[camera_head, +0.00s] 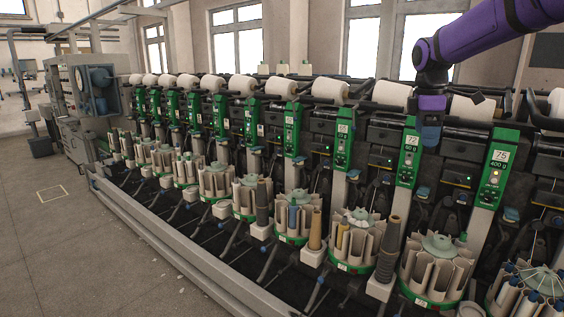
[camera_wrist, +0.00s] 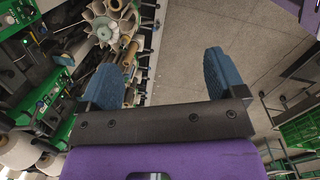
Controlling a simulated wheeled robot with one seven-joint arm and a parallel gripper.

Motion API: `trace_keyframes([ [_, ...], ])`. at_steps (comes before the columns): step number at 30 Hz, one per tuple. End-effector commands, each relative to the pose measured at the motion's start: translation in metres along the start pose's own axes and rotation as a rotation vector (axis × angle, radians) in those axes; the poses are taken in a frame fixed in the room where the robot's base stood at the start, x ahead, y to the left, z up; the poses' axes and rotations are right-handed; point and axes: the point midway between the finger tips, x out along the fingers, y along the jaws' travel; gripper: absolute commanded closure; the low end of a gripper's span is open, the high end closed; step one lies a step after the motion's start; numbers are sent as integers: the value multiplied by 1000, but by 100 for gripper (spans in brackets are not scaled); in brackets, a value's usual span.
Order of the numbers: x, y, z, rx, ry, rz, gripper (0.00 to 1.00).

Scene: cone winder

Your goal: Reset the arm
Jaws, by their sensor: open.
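My purple arm (camera_head: 500,28) comes in from the upper right in the head view, above the cone winder (camera_head: 300,110). My gripper (camera_wrist: 163,75) shows in the wrist view with its two blue fingers wide apart and nothing between them. Grey floor is seen beyond the fingers. In the head view the gripper end (camera_head: 432,135) hangs in front of the machine's upper right part, near the green panel marked 72 (camera_head: 408,155); its fingertips are hard to make out there.
White yarn cones (camera_head: 392,93) line the top of the winder. Round bobbin magazines (camera_head: 436,268) stand along its front, with brown and grey tubes between some. A metal rail (camera_head: 165,235) edges the machine. Open floor (camera_head: 60,250) lies at left. Green crates (camera_wrist: 298,130) show at right in the wrist view.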

Motion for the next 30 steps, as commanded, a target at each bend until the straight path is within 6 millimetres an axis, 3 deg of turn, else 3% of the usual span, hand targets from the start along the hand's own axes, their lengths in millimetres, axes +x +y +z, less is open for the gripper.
trace_keyframes([
  [6, -27, -60, 2, 183, 5, 63, 11],
  [15, -46, -140, 13, 448, 55, 139, 11],
  [23, -47, -209, 27, 683, 131, 186, 11],
  [30, -35, -270, 42, 897, 226, 205, 11],
])
